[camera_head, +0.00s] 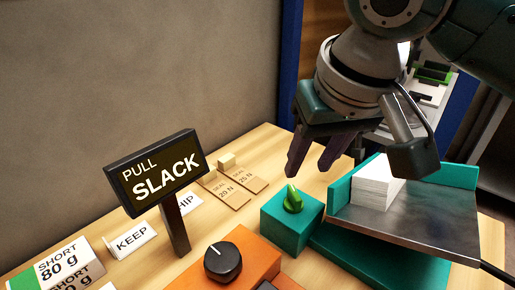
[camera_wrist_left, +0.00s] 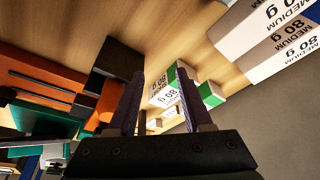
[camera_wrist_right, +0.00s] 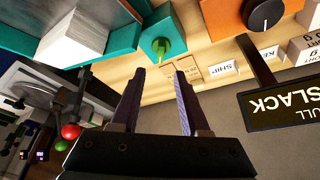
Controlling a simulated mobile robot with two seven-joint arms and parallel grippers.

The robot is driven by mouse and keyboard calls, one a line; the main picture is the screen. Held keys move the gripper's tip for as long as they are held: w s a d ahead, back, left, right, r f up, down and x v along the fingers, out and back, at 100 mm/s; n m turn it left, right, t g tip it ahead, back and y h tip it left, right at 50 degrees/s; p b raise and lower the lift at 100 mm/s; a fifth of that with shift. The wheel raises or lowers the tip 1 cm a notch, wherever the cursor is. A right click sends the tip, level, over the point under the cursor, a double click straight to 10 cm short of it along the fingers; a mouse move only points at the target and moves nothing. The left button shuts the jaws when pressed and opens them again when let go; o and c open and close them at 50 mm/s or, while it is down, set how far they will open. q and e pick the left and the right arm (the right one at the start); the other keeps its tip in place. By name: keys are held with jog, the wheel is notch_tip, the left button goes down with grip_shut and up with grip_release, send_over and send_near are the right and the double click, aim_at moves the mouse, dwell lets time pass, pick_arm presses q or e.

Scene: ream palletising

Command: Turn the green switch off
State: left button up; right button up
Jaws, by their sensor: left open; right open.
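The green switch (camera_head: 293,198) is a small knob on top of a teal box (camera_head: 283,232) on the table. The switch also shows in the right wrist view (camera_wrist_right: 161,46), beyond the fingertips. My right gripper (camera_head: 312,166) is open and empty, above and behind the switch, apart from it. Its fingers also show in the right wrist view (camera_wrist_right: 158,100). My left gripper (camera_wrist_left: 160,90) is open and shows only in the left wrist view. Its fingers are over the table near boxes marked 80 g, and nothing is visibly held.
A metal tray (camera_head: 400,222) with a white paper stack (camera_head: 376,183) stands right of the switch. An orange box with a black dial (camera_head: 222,262) is in front. A "PULL SLACK" sign (camera_head: 160,172) stands left.

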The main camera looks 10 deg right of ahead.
aim_at(295, 192)
jog(key=b+x, duration=0.1)
jog(key=x, duration=0.7)
jog(key=shift+f+b, duration=0.3)
jog(key=shift+b, duration=0.1)
grip_shut()
